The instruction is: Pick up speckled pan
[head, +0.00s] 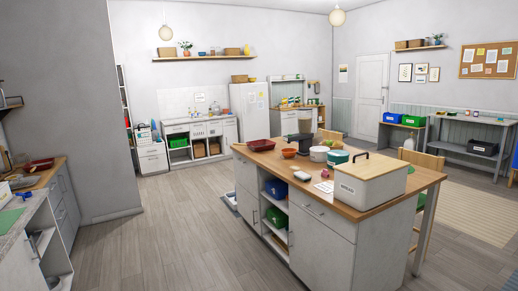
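I cannot make out a pan with clear speckles at this distance. A dark red shallow dish or tray (261,145) lies on the far left end of the wooden-topped island (408,189). A similar reddish tray (42,164) lies on the left counter. I cannot tell whether either is the speckled pan. My gripper is not in view.
On the island stand an orange bowl (289,153), white and teal containers (337,158), and a large white box with a wooden lid (370,182). Open wooden floor (170,220) lies between the left counter (32,207) and the island. A wall corner juts out at left.

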